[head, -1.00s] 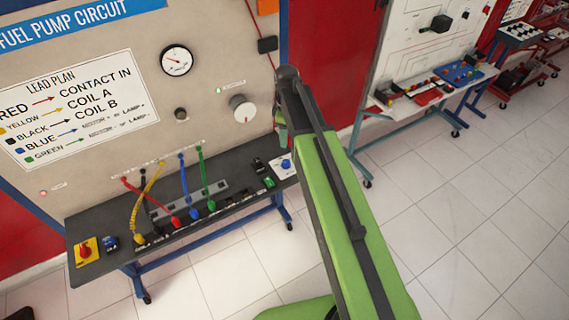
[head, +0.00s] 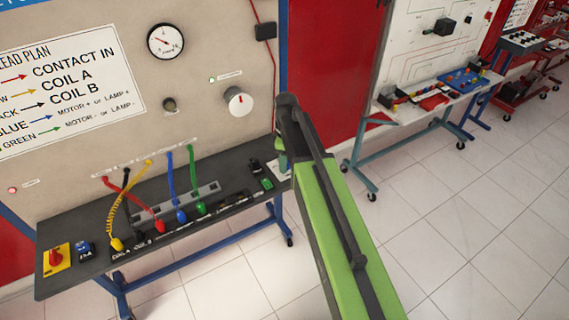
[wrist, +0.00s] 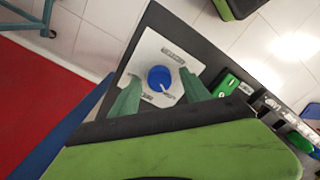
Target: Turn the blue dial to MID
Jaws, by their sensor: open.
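The blue dial (wrist: 159,77) sits on a white plate (wrist: 150,50) at the end of the dark bench top in the wrist view. Its white pointer mark faces lower right in that view. Small labels surround it, too small to read surely. My gripper (wrist: 158,80) is open, with one green finger on each side of the dial; I cannot tell whether they touch it. In the head view my gripper (head: 281,150) is mostly hidden behind my arm. There the dial is hidden too, and only part of its white plate (head: 278,171) shows.
A green block (wrist: 232,85) lies close beside the right finger. The bench (head: 75,215) carries several coloured cables and a red rotary switch (head: 56,257). The upright panel (head: 215,40), with a gauge and white knob, stands behind. Tiled floor (head: 440,230) is free at right.

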